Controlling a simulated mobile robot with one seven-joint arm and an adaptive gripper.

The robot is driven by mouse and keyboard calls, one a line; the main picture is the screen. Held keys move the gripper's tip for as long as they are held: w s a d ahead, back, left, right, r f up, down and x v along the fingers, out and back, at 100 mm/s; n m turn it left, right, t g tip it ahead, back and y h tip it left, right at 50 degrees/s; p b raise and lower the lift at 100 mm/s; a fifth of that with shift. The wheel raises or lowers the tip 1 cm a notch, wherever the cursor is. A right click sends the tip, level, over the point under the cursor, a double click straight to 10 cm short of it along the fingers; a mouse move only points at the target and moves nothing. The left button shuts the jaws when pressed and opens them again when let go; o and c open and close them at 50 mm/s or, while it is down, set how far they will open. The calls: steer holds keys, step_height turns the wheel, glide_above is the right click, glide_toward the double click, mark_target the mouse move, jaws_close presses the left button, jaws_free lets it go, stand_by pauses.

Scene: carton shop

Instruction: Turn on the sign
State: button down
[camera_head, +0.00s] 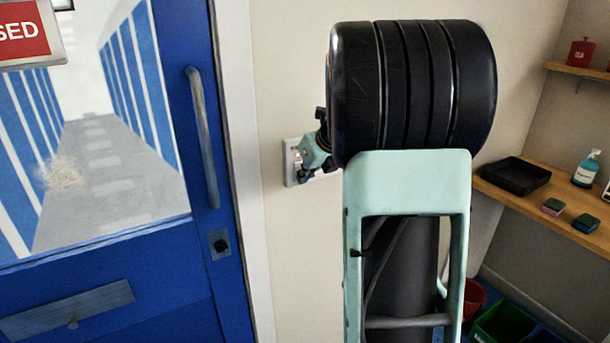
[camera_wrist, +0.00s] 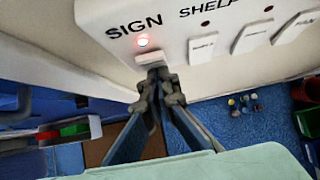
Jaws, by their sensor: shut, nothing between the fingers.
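The white switch panel (camera_head: 290,168) is on the wall right of the door, partly hidden by my arm. In the head view my gripper (camera_head: 306,166) is at the panel. A red sign ending in SED (camera_head: 24,30) hangs on the door, cut off by the picture edge.
More switches (camera_wrist: 250,37) sit right of the SIGN switch, under a label starting SHEL, with dark lights. The blue door (camera_head: 200,262) has a long handle (camera_head: 203,138). A wooden shelf (camera_head: 540,207) at right holds a black tray (camera_head: 516,176) and a spray bottle (camera_head: 586,170).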

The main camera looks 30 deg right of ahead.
steer(key=shift+r, duration=0.1)
steer(key=shift+r+p, duration=0.85)
steer(key=shift+p, duration=0.1)
